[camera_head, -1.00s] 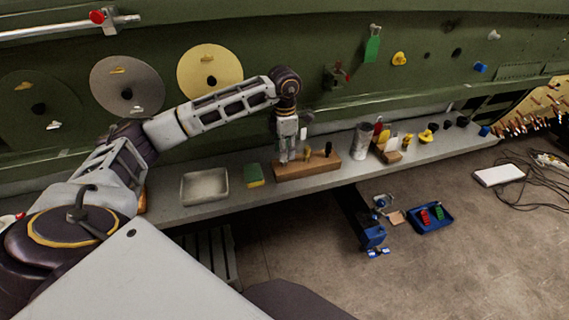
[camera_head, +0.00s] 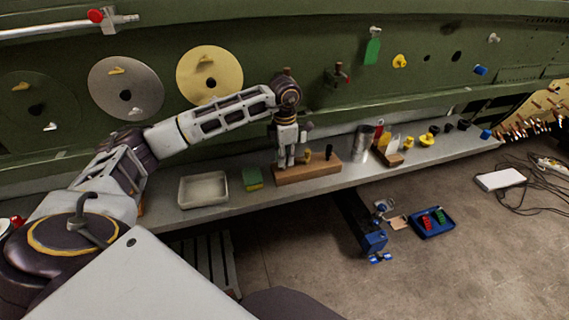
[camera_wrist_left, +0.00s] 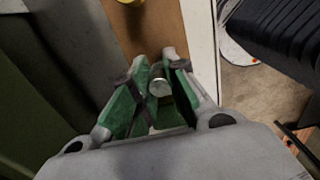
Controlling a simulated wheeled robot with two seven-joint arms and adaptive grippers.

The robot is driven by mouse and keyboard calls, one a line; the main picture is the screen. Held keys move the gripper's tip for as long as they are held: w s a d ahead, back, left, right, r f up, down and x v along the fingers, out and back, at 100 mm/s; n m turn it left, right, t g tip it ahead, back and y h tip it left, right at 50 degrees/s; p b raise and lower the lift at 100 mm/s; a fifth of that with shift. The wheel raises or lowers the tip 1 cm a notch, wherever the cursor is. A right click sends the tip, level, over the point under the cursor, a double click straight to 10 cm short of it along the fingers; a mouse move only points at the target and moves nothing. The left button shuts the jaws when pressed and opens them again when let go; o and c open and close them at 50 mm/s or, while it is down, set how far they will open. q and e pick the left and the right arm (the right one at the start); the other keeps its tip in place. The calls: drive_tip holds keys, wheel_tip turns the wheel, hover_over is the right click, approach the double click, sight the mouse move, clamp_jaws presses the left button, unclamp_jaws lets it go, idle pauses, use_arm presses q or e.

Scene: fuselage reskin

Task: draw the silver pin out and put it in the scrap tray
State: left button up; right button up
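The wooden block (camera_head: 312,171) stands on the grey ledge. My left gripper (camera_head: 286,163) points down over its left end. In the left wrist view my left gripper (camera_wrist_left: 158,72) has its green-padded fingers close around the round silver top of the silver pin (camera_wrist_left: 158,84), apparently touching on both sides. The pin's lower part is hidden, so I cannot tell how deep it sits in the block. A shallow grey metal tray (camera_head: 181,190), which looks like the scrap tray, lies to the left on the ledge and appears empty. My right gripper is not in view.
A green-and-yellow sponge (camera_head: 252,179) lies between tray and block. A yellow peg (camera_head: 307,155) and a black peg (camera_head: 328,152) stand in the block. A metal cylinder (camera_head: 361,142) stands to the right. The green wall (camera_head: 310,40) rises behind the ledge.

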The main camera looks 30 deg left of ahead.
use_arm(q)
clamp_jaws()
drive_tip(key=shift+r+p, duration=0.35)
drive_tip(key=shift+r, duration=0.35)
drive_tip(key=shift+r+p, duration=0.7)
drive_tip(key=shift+r, duration=0.55)
idle(0.5)
drive_tip(key=shift+r+p, duration=0.55)
drive_tip(key=shift+r, duration=0.45)
idle(0.3)
drive_tip(key=shift+r+p, duration=0.35)
drive_tip(key=shift+r, duration=0.25)
idle(0.6)
drive_tip(key=shift+r, duration=0.15)
drive_tip(key=shift+r+p, duration=0.7)
drive_tip(key=shift+r, duration=0.55)
